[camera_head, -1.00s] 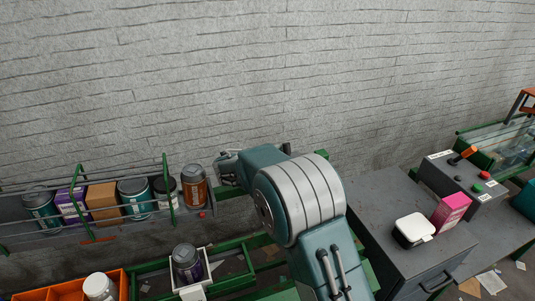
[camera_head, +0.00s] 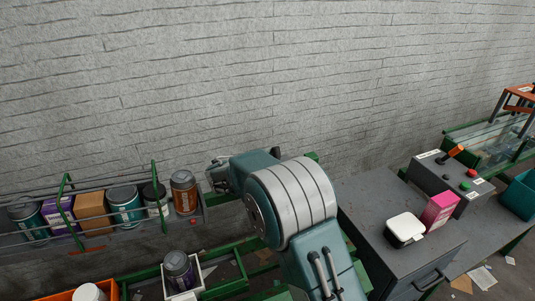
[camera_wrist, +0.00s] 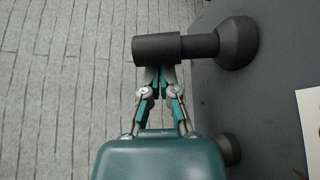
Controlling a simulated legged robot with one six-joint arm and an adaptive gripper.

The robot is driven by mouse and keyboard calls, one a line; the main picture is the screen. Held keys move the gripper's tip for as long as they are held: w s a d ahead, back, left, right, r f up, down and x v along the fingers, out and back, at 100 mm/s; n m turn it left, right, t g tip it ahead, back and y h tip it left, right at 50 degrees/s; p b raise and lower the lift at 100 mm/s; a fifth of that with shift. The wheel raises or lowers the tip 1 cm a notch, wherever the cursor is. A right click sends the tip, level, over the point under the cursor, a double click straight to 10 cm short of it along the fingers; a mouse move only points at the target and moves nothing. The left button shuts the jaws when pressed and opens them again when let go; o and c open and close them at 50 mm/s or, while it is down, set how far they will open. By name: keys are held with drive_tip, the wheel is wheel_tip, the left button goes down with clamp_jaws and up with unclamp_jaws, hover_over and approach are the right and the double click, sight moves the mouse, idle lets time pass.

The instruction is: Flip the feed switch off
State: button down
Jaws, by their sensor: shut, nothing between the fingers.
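My gripper (camera_wrist: 160,75) is shut and empty in the wrist view. Its fingertips are right at a dark grey cylindrical bar (camera_wrist: 172,47), which stands out from a round base (camera_wrist: 238,43) on a dark panel; I cannot tell whether they touch it, or whether this is the feed switch. In the head view my gripper (camera_head: 217,175) is small, beside the right end of the caged shelf, and its fingers cannot be made out. A grey control box (camera_head: 437,180) at the right has an orange-handled lever (camera_head: 450,154), a red button and a green button, with labels too small to read.
Several cans and boxes stand on the caged shelf (camera_head: 207,214) at left, with an orange-brown can (camera_head: 184,192) nearest my gripper. A dark can (camera_head: 178,270) sits in a white tray below. A white container (camera_head: 405,229) and pink box (camera_head: 439,211) stand on the grey cabinet.

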sight(275, 153)
drive_tip(key=shift+s+d+r+m, duration=0.15)
drive_tip(key=shift+s+m, duration=0.1)
drive_tip(key=shift+m, duration=0.15)
drive_tip(key=shift+s+d+r+m+t+h, duration=0.15)
drive_tip(key=shift+s+m+t+h, duration=0.1)
drive_tip(key=shift+m+t, duration=0.2)
drive_tip(key=shift+s+r+m+t+h, duration=0.15)
drive_tip(key=shift+s+m+t+h, duration=0.1)
drive_tip(key=shift+m+t, duration=0.15)
drive_tip(key=shift+s+d+r+m+t+h, duration=0.15)
drive_tip(key=shift+s+m+t, duration=0.15)
drive_tip(key=shift+m, duration=0.3)
drive_tip(key=shift+s+d+f+m+t+h, duration=0.15)
drive_tip(key=shift+s+m, duration=0.15)
drive_tip(key=shift+m, duration=0.25)
drive_tip(key=shift+s+d+r+m+t+h, duration=0.15)
drive_tip(key=shift+s+m+t+h, duration=0.25)
drive_tip(key=shift+m, duration=0.7)
drive_tip(key=shift+s+d, duration=0.2)
drive_tip(key=shift+s, duration=0.25)
